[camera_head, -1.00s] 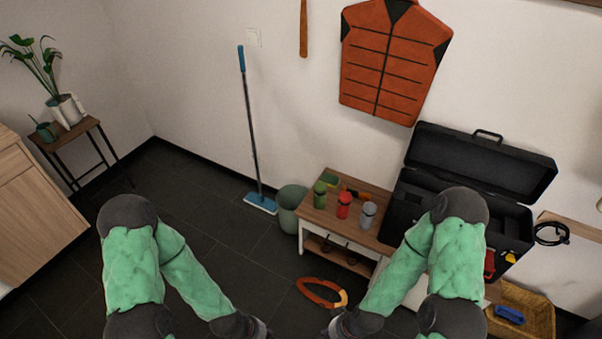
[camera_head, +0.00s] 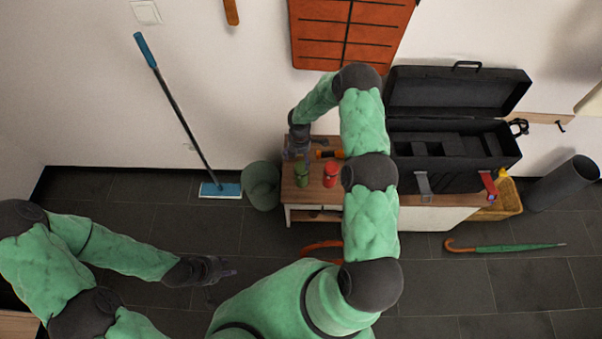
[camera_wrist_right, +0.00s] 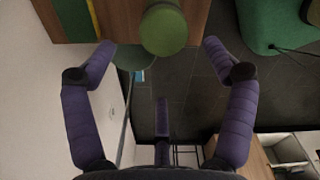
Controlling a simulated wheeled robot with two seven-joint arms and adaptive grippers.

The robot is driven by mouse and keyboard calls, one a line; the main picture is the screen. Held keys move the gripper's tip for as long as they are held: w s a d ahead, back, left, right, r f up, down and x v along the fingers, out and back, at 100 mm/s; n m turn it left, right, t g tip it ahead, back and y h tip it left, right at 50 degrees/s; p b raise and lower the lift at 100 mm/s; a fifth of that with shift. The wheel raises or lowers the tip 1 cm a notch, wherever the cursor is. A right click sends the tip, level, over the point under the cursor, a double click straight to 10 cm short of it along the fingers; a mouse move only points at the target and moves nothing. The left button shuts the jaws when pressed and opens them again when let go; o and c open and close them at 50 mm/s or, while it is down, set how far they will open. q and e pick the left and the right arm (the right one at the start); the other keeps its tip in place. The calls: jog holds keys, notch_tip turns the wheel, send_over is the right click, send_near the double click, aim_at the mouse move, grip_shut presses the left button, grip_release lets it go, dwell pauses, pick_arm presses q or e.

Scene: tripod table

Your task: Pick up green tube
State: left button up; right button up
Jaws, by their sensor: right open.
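The green tube (camera_head: 302,174) stands on the wooden table (camera_head: 290,192) near its left end, just left of the red tube (camera_head: 331,174). In the right wrist view the green tube (camera_wrist_right: 163,30) shows its round end between the spread fingers, past their tips and untouched as far as I can see. My right gripper (camera_head: 299,152) is open and empty, just behind the green tube; its purple fingers (camera_wrist_right: 160,62) are wide apart in the wrist view. My left gripper (camera_head: 222,278) hangs over the floor at the lower left, its fingers spread and empty.
An orange-handled tool (camera_head: 328,154) lies behind the tubes. An open black toolbox (camera_head: 455,150) stands at the table's right. A green bin (camera_head: 262,184) and a mop (camera_head: 221,190) are to the left. An umbrella (camera_head: 505,247) lies on the floor at right.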

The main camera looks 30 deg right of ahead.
aim_at(300, 165)
notch_tip(300, 165, down, 5)
jog(key=shift+s+d+f+b, duration=0.1)
jog(key=shift+b, duration=0.6)
jog(key=shift+s+d+f+b, duration=0.15)
jog(key=shift+f+b, duration=0.35)
jog(key=shift+f, duration=0.85)
jog(key=shift+s+f+b, duration=0.2)
jog(key=shift+f+b, duration=0.25)
jog(key=shift+f, duration=0.85)
jog(key=c, duration=1.5)
jog(key=shift+r, duration=0.1)
jog(key=shift+c, duration=0.2)
